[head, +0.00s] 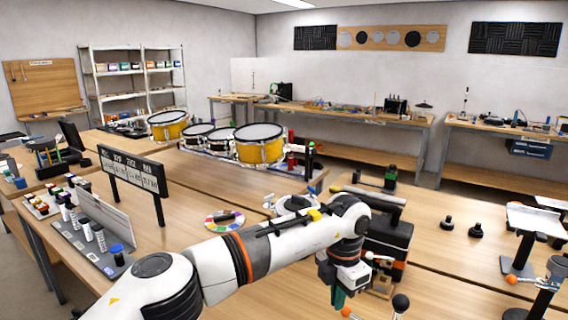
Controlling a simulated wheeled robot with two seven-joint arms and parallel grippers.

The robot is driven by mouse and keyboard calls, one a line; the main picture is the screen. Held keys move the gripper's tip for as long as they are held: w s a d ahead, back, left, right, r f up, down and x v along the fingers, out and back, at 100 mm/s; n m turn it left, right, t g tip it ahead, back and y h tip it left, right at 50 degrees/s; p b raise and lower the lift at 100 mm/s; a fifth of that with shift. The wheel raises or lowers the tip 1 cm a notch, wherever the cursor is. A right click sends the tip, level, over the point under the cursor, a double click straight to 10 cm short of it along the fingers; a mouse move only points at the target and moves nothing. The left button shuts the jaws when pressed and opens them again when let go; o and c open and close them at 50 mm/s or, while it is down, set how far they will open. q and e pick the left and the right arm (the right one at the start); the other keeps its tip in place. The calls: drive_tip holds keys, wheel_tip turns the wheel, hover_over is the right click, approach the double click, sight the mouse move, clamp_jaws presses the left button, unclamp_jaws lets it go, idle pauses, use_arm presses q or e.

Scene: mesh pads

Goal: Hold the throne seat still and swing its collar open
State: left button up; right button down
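My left arm crosses the lower middle of the head view, and its gripper (340,297) points down at the bench's near edge. A narrow green piece shows at its fingertips. I cannot tell whether the fingers are apart or closed on it. I cannot clearly pick out the throne seat or its collar; the arm covers part of the bench. A pale round item (292,203) lies partly hidden just behind the arm. My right gripper is not in view.
A black toolbox (388,240) stands right of the gripper, near a black ball knob (401,302). Two black knobs (475,231) stand on mostly clear bench to the right. A stand with a white top (535,218) is at far right. Yellow drums (261,150) stand behind.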

use_arm(q)
drive_tip(key=shift+f, duration=2.2)
clamp_jaws()
drive_tip(key=shift+o, duration=2)
unclamp_jaws()
